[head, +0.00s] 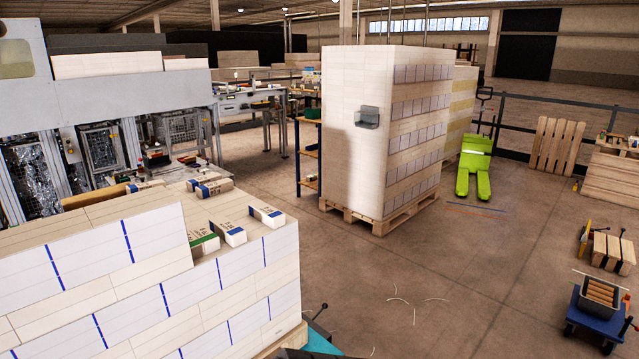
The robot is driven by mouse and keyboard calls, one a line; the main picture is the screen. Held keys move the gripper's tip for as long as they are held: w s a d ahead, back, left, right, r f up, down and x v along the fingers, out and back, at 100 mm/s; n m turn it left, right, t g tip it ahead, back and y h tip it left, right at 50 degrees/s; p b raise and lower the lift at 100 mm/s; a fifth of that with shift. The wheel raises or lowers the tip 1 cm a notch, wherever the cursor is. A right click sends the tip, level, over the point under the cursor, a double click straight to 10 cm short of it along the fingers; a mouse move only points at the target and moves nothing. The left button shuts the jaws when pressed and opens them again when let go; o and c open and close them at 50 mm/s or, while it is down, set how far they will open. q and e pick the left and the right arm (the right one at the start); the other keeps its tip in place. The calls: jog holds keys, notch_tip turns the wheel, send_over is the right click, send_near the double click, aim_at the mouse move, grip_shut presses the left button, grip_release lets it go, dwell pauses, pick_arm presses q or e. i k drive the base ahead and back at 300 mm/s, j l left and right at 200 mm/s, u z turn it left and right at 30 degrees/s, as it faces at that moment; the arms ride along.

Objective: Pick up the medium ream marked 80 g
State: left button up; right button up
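Several loose white paper reams lie on top of the large near stack (120,275) at the left. One ream has a green band (203,244). Beside it to the right lies a ream with a blue band (230,233), and further right another blue-banded ream (267,216) sits near the stack's right edge. More blue-banded reams (213,188) lie farther back. Some dark print shows on them, but it is too small to read, so I cannot tell which is marked 80 g. Neither of my grippers is in view.
A tall wrapped pallet stack (375,130) stands at the centre on a wooden pallet (385,222). A green pallet truck (475,170) stands behind it to the right. A blue cart (597,315) is at the lower right. The floor (450,270) between is mostly clear.

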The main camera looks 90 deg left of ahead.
aim_at(208, 190)
jog(key=u, duration=3.45)
jog(key=i+l+z, duration=0.45)
jog(key=z, duration=0.15)
jog(key=i+l+z, duration=0.55)
jog(key=i+z, duration=0.2)
jog(key=z, duration=0.2)
jog(key=i+z, duration=0.45)
jog(key=i+u, duration=0.2)
jog(key=i, duration=0.3)
jog(key=i+l+u, duration=0.15)
jog(key=i, duration=0.35)
jog(key=i+l+u, duration=0.2)
jog(key=i, duration=0.3)
jog(key=i+l+u, duration=0.15)
jog(key=i, duration=0.35)
jog(key=i+j+u, duration=0.4)
jog(key=i, duration=0.15)
jog(key=i+u, duration=0.4)
jog(key=i, duration=0.15)
jog(key=i+u, duration=0.45)
jog(key=i, duration=0.15)
jog(key=i+l+u, duration=0.4)
jog(key=i, duration=0.15)
jog(key=i+j+u, duration=0.15)
jog(key=i+u, duration=0.75)
jog(key=i+l+u, duration=0.3)
jog(key=i+u, duration=0.15)
jog(key=i+l+u, duration=0.4)
jog(key=i, duration=0.1)
